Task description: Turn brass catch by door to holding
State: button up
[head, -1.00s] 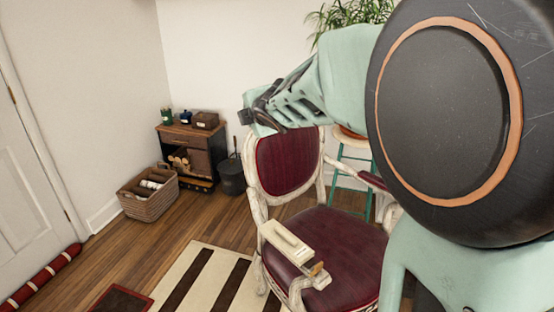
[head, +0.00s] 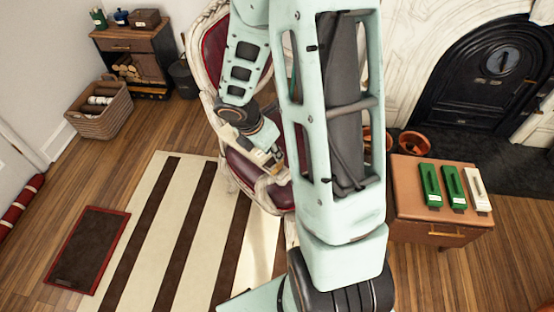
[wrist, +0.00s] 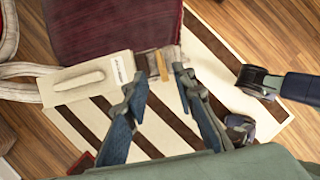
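A cream block (wrist: 92,80) with a raised oblong and a white label lies on the arm of the dark red chair. A small brass piece (wrist: 162,65) stands at its labelled end, probably the brass catch; its exact setting is too small to read. My gripper (wrist: 158,86) is open, its two fingers on either side just short of the brass piece, with nothing visible between them. In the head view, my gripper (head: 272,158) is low over the chair arm, mostly hiding the block. A white door (head: 12,165) stands at the far left.
The chair seat (wrist: 110,28) is close to my fingers. A striped rug (head: 150,235) covers the floor below. A side table (head: 415,215) at right holds two green blocks and a white one. A black fireplace door (head: 490,75) is behind it.

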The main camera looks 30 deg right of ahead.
aim_at(277, 167)
jog(key=b+x, duration=0.2)
jog(key=x, duration=0.6)
jog(key=shift+w, duration=0.1)
grip_shut()
